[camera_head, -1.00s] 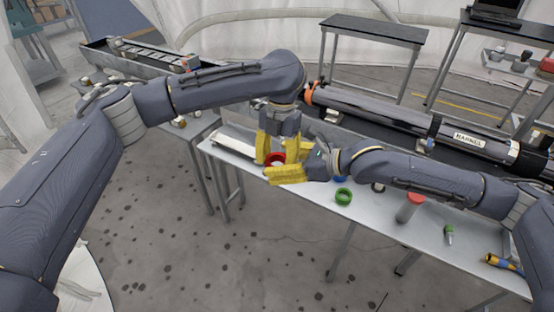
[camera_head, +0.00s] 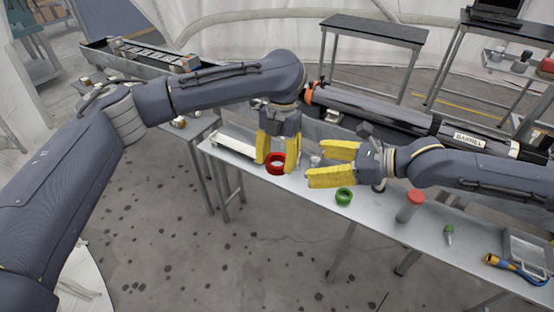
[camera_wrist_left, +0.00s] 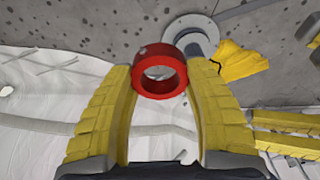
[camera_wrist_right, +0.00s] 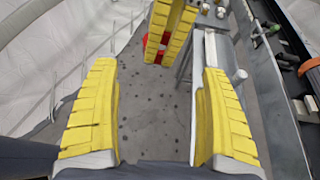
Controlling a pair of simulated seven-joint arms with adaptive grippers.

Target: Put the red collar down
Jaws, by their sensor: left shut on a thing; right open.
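The red collar (camera_head: 276,172) is a thick ring between the yellow fingers of my left gripper (camera_head: 276,164), by the left part of the narrow table. The left wrist view shows the collar (camera_wrist_left: 178,82) between both fingertips, with floor and white sheeting behind it; no table surface shows under it there. I cannot tell its exact height over the table. My right gripper (camera_head: 316,165) is open and empty, just right of the collar, its fingers pointing left. In the right wrist view, red parts of the collar (camera_wrist_right: 151,52) show beside the left gripper's fingers.
On the table (camera_head: 375,218) stand a green ring (camera_head: 344,197), a red-topped cylinder (camera_head: 410,207), a small green-tipped item (camera_head: 449,236) and a blue-yellow tool (camera_head: 510,267). A long dark tube (camera_head: 380,107) lies behind. Clear table surface lies between the small items.

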